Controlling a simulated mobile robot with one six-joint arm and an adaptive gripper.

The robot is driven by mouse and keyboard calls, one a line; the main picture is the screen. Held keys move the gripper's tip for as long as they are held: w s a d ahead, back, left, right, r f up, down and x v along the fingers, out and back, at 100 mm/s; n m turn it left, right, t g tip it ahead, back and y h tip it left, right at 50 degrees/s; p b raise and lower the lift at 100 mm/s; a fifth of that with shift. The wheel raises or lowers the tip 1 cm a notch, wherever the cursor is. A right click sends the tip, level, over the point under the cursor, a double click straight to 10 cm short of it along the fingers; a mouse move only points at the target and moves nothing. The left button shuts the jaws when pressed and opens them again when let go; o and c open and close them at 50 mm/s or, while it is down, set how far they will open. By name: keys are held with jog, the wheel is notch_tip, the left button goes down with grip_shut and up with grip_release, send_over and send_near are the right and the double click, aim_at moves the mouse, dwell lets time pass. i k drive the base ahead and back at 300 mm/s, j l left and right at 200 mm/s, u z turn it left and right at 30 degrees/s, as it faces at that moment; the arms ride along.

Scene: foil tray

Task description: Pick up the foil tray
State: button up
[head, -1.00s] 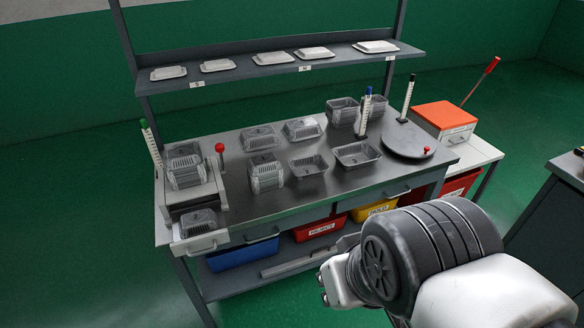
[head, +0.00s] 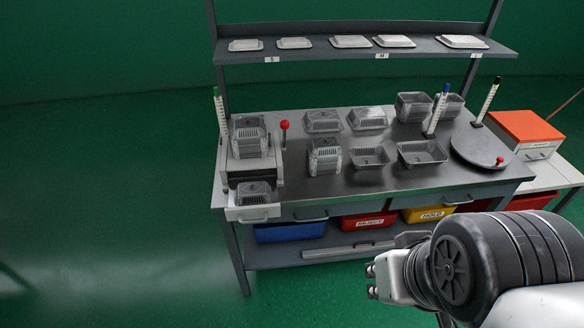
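Several grey foil trays stand on the metal bench (head: 300,188). Two open trays, one smaller (head: 369,158) and one larger (head: 422,154), lie near the front middle. Two trays (head: 323,122) (head: 367,118) behind them look upside down. A stack of trays (head: 325,158) stands left of the open ones, and deeper trays (head: 414,107) stand at the back right. More trays (head: 249,137) sit on the device at the left, with another tray (head: 254,193) at its front. My arm's end is at the lower right, apart from the trays; its fingers cannot be made out.
A shelf (head: 400,50) with pale lids spans above the bench. Upright marked posts (head: 437,110) and a red-knobbed lever (head: 285,132) rise from the bench. A round plate (head: 480,150) and an orange-topped box (head: 525,126) are at the right. Blue (head: 290,232), red and yellow bins sit below.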

aim_at(258, 192)
jog(key=i+j+u, duration=0.35)
jog(key=i+j, duration=0.25)
jog(key=j, duration=0.15)
jog(key=i+j+u, duration=0.3)
jog(key=i+j, duration=0.3)
jog(key=i, duration=0.05)
